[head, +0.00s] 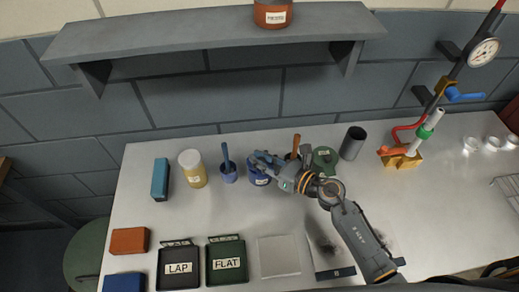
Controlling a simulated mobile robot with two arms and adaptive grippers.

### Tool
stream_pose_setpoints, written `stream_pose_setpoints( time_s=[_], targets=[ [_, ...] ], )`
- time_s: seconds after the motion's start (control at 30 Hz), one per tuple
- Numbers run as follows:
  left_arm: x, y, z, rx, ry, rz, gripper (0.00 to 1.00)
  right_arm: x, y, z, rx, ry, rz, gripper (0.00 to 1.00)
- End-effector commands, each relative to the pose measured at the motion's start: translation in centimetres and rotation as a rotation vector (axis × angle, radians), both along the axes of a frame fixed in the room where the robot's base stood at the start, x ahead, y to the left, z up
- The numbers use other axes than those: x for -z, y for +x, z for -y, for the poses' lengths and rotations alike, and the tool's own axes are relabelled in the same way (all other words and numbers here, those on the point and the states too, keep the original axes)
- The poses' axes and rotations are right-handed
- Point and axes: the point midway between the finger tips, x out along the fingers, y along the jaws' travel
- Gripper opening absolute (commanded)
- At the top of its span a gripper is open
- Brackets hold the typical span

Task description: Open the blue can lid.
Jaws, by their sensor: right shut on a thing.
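The blue can (258,179) stands on the pale bench, in the middle of the row of things near the wall. It has a white label on its front. My right gripper (262,161) reaches in from the right and is at the top of the can, shut on its blue lid. The fingers and wrist hide much of the lid, so I cannot tell whether it sits tight or is loose. My left gripper is not in view.
A blue cup with a brush (228,172) and a yellow jar (192,168) stand left of the can. A green can (325,158) and a dark cylinder (352,143) stand to the right. LAP (178,268) and FLAT (227,262) trays lie in front. A shelf (200,38) hangs above.

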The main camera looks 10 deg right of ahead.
Motion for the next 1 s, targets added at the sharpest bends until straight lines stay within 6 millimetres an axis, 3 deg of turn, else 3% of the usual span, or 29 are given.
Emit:
stream_pose_setpoints(
  time_s=[0.03, 0.3, 1.0],
  targets=[
    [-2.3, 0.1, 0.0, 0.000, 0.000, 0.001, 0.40, -1.0, 0.1, 0.2, -0.002, -0.009, -0.035, 0.00],
    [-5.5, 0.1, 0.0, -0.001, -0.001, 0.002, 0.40, -1.2, 0.8, 0.3, 0.000, -0.011, -0.189, 0.00],
    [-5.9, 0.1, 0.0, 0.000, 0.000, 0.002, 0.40, -1.4, 1.9, 0.3, 0.002, -0.005, -0.390, 0.00]
  ],
)
